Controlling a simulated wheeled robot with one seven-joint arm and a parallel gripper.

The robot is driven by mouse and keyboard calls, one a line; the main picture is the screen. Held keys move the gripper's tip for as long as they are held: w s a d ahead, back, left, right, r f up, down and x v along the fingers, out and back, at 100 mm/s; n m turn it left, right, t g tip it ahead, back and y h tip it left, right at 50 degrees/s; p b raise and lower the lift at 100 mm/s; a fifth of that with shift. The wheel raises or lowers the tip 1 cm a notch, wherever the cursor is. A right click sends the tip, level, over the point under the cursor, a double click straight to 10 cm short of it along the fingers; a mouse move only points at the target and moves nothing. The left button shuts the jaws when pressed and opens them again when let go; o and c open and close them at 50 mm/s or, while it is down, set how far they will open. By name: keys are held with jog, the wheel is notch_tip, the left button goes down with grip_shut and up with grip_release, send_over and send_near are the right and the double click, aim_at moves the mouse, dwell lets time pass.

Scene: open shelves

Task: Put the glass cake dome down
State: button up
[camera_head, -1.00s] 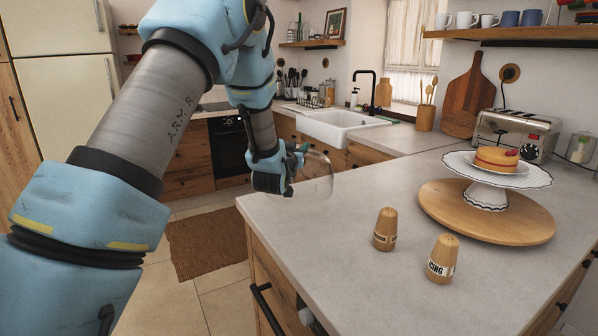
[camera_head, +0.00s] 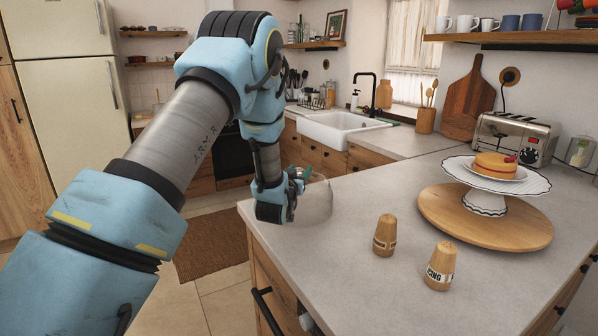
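The clear glass cake dome (camera_head: 318,203) is at my gripper (camera_head: 292,190), over the near left corner of the grey counter. Its outline is faint, and I cannot tell whether its rim touches the counter. My gripper is at the dome's upper left side, where the knob would be; the fingers are small and partly hidden by my wrist, but the dome moves with them. The cake (camera_head: 495,165) sits uncovered on a white scalloped cake stand (camera_head: 486,200), on a round wooden board (camera_head: 450,215) at the right.
Two wooden shakers, one (camera_head: 385,235) plain-looking and one (camera_head: 440,266) marked ICING, stand on the counter (camera_head: 345,270) right of the dome. A toaster (camera_head: 515,138) and cutting board (camera_head: 468,98) stand behind. Counter between dome and sink (camera_head: 340,130) is clear.

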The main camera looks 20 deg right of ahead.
jog(key=shift+o, duration=0.4)
jog(key=b+v, duration=0.5)
jog(key=v, duration=0.7)
jog(key=a+f+n+g+y, duration=0.2)
jog(key=a+g+y, duration=0.15)
jog(key=a, duration=0.65)
jog(key=a+f+n+g+y, duration=0.25)
jog(key=a+y, duration=0.25)
jog(key=a, duration=0.5)
jog(key=s+a+n+g+y, duration=0.2)
jog(key=s+a+g, duration=0.4)
jog(key=s+a, duration=0.8)
jog(key=shift+s+a+f+y, duration=0.2)
jog(key=shift+s+a+y, duration=0.1)
jog(key=shift+y, duration=0.15)
